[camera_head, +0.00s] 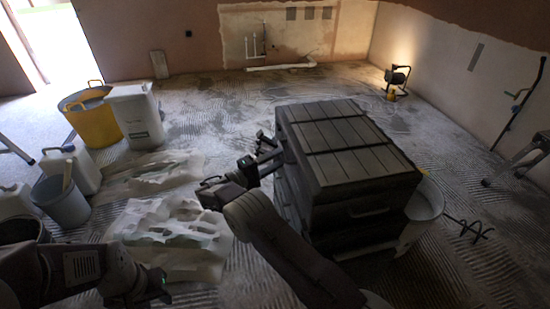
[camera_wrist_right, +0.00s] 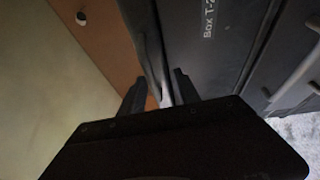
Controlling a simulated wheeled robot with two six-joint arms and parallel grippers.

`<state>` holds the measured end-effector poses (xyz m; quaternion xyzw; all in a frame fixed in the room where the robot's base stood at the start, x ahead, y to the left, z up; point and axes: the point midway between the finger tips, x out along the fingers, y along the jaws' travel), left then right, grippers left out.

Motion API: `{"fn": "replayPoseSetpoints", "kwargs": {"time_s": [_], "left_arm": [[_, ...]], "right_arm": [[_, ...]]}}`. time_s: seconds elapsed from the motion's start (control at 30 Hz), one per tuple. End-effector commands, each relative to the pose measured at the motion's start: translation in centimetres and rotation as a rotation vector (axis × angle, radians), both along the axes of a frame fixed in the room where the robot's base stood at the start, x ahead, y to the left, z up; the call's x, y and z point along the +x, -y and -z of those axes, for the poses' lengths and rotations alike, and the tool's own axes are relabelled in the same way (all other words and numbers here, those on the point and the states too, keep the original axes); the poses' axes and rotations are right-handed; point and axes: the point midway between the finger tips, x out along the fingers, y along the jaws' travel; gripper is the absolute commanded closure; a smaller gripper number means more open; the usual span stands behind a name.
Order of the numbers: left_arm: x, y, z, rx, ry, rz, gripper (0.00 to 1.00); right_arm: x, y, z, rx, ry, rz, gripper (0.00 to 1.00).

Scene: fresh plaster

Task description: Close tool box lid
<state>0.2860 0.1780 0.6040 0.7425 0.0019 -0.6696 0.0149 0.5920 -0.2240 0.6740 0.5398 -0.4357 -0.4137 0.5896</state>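The dark tool box (camera_head: 300,205) stands in the middle of the head view. Its grooved lid (camera_head: 345,145) lies flat across the top and looks closed; any small gap is too dark to see. My right gripper (camera_head: 272,150) is at the box's left side, near the lid's edge. In the right wrist view, the fingers of my right gripper (camera_wrist_right: 160,88) are apart, with a grey edge running between them; contact is unclear. The dark box wall (camera_wrist_right: 220,50) with "Box T-2" lettering is beside them. My left gripper (camera_head: 158,285) is low at the left, away from the box; its fingers are unclear.
A yellow tub (camera_head: 95,120), a white container (camera_head: 136,115) and a grey bucket (camera_head: 62,202) stand at the left. Crumpled pale sheets (camera_head: 180,235) lie on the floor left of the box. A white bucket (camera_head: 427,200) is right behind the box. A work lamp (camera_head: 397,78) stands far back.

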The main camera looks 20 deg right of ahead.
Motion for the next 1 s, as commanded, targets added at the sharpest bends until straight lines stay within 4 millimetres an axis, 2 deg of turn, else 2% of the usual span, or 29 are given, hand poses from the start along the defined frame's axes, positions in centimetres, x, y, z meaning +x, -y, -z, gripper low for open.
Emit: {"fn": "replayPoseSetpoints", "kwargs": {"time_s": [0.47, 0.8, 1.0], "left_arm": [[0.0, 0.0, -0.2, 0.000, 0.000, 0.000, 0.64], [0.0, 0.0, -0.8, 0.000, 0.000, 0.000, 0.64], [0.0, 0.0, -0.5, 0.000, 0.000, 0.000, 0.64]], "right_arm": [[0.0, -0.4, -0.4, 0.000, 0.007, -0.002, 0.66], [-1.9, -7.0, 0.3, 0.002, 0.006, -0.003, 0.66], [-2.4, -8.7, 0.4, 0.001, 0.005, -0.001, 0.66]]}}
